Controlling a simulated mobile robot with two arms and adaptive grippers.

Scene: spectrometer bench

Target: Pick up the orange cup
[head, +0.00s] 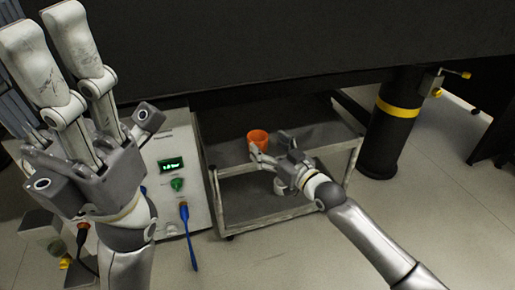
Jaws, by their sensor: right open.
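The small orange cup (258,137) stands upright toward the left side of a grey cart's top shelf (230,158). My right gripper (266,147) is open, just in front of and to the right of the cup. One pale finger overlaps the cup's lower front edge in the picture. I cannot tell whether it touches the cup. My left gripper (42,30) is large in the left foreground, away from the cup, its two pale fingers pointing up with a gap between them and nothing held.
A white instrument box (170,160) with a green display stands left of the cart; a blue-handled cable (188,235) hangs in front. A black post (390,130) with a yellow band stands right. A dark bench panel (270,40) overhangs the cart.

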